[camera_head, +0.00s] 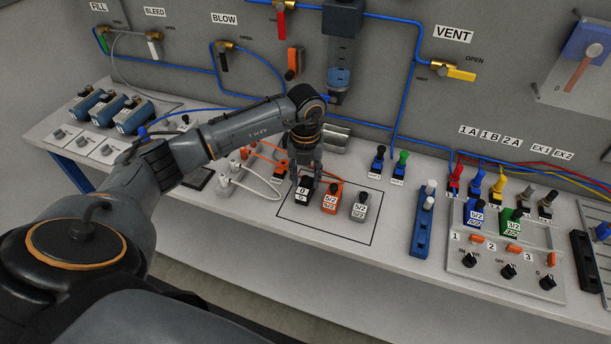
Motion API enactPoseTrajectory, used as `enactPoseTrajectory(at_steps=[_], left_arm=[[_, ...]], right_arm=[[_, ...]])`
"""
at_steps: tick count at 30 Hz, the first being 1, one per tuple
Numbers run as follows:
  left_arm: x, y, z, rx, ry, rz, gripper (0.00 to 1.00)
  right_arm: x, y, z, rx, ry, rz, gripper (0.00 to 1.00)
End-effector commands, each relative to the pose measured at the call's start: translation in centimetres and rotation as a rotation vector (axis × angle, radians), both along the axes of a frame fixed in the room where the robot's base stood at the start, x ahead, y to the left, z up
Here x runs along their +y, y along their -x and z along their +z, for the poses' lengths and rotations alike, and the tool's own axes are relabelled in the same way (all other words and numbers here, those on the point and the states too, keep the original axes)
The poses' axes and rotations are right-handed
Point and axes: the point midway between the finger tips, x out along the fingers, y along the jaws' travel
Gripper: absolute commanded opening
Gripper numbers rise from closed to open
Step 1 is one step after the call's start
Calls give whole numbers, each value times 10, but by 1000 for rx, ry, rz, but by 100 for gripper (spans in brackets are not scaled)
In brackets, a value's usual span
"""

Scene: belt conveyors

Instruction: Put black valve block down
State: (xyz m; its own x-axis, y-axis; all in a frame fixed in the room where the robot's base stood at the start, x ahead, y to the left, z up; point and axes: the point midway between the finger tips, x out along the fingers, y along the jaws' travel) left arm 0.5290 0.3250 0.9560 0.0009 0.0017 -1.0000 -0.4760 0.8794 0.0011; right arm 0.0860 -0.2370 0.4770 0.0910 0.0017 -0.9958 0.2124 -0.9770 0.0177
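The black valve block (302,195), with a white label, is at the left of the outlined rectangle (373,224) on the bench. My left gripper (305,174) points down right above it, with its fingers around the block's upper part. The fingers overlap the block's top, so I cannot tell whether they grip it or whether the block rests fully on the bench. An orange valve block (331,198) and a grey valve block (359,207) stand in a row to its right, inside the outline. My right gripper is not in view.
White connectors with cables (230,178) lie left of the outline. A blue rail (423,222) and a panel with valves and switches (470,262) are to the right. Green and blue fittings (402,165) stand behind. The front of the outlined area is clear.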

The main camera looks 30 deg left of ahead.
Motion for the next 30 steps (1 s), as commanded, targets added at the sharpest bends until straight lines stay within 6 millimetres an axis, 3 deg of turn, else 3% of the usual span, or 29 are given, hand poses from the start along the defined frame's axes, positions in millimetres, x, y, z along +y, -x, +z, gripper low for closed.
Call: enactPoseTrajectory(at_steps=[8,13,24,30], left_arm=[[0,0,1,0,0,0,42],[0,-1,13,-4,0,0,42],[0,-1,89,-5,1,1,42],[0,-1,116,-3,-1,0,42]], right_arm=[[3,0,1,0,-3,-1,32],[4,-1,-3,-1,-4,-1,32],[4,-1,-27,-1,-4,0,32],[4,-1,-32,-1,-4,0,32]])
